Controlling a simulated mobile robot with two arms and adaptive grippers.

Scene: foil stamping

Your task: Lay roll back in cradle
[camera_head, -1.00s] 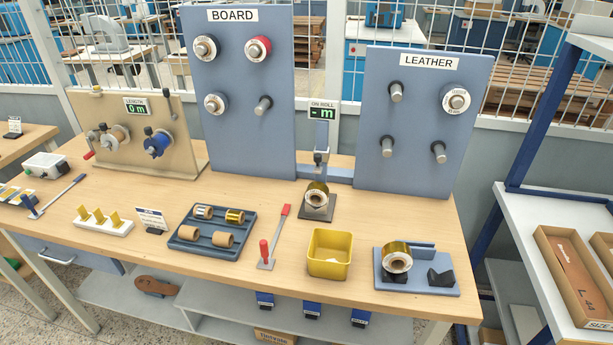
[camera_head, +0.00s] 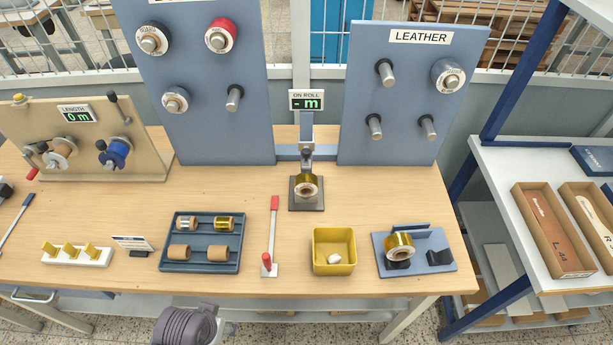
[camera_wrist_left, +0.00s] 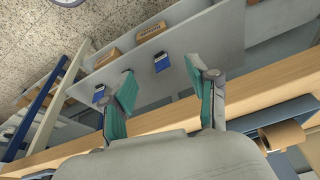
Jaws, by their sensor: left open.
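A gold foil roll (camera_head: 399,243) sits at the left of the blue-grey cradle base (camera_head: 415,267), over a black support. A second black support (camera_head: 440,257) beside it is bare. Another gold roll (camera_head: 306,186) sits on the dark stand (camera_head: 294,206) under the ON ROLL gauge (camera_head: 306,100), whose display reads "- m". My left gripper (camera_wrist_left: 160,85) shows in the left wrist view, open and empty, its teal-padded fingers near the bench's front edge. Part of my arm (camera_head: 185,327) shows at the bottom of the head view. My right gripper is out of view.
A yellow bin (camera_head: 333,268) holds a small white piece. A red-handled lever (camera_head: 273,235) and a blue tray (camera_head: 202,267) with small rolls and cores stand left of it. BOARD and LEATHER peg panels (camera_head: 410,40) stand behind. Bare tabletop lies left of the stand.

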